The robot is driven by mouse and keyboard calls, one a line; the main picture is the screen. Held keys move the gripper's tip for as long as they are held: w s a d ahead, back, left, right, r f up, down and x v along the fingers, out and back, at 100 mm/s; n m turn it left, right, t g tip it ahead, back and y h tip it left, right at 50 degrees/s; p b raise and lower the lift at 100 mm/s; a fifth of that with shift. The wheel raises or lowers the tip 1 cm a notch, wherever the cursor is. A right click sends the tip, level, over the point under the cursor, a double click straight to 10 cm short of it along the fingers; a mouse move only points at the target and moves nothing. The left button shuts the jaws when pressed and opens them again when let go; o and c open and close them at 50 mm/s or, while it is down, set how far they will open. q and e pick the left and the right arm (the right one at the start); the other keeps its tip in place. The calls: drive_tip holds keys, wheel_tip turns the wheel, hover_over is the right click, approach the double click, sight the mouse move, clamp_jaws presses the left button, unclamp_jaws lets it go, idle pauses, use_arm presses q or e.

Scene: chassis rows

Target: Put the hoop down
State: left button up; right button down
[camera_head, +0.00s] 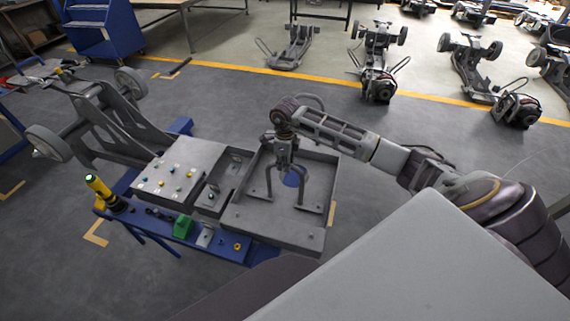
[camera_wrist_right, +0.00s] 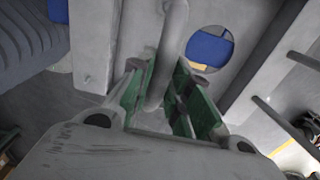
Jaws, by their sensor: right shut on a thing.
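The hoop (camera_head: 270,182) is a grey bent tube with two legs hanging down, in the head view. My right gripper (camera_head: 284,150) is shut on its upper part and holds it over the open grey tray (camera_head: 319,239). The legs reach down near the tray floor; I cannot tell whether they touch it. In the right wrist view the grey tube of the hoop (camera_wrist_right: 170,50) runs between the green-padded fingers of my right gripper (camera_wrist_right: 163,88). The grasped section is partly hidden by the fingers. My left gripper is not in view.
The tray has a round hole showing blue (camera_head: 292,179). Left of it are a panel with coloured knobs (camera_head: 178,172), a blue rail with small parts (camera_head: 190,232), a yellow-black tool (camera_head: 100,188) and a wheeled chassis (camera_head: 92,118).

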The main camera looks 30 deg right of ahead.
drive_tip(key=shift+f, duration=0.35)
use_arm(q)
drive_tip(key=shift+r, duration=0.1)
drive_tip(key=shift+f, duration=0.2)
use_arm(e)
drive_tip(key=shift+f, duration=0.15)
drive_tip(key=c, duration=1.3)
unclamp_jaws()
drive_tip(key=shift+c, duration=0.2)
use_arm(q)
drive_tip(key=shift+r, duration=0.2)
use_arm(e)
wheel_tip(320, 180, up, 10)
drive_tip(key=shift+r+b, duration=0.2)
drive_tip(key=shift+b, duration=0.55)
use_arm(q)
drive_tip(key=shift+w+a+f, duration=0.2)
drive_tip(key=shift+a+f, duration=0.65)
use_arm(e)
drive_tip(key=shift+r, duration=0.95)
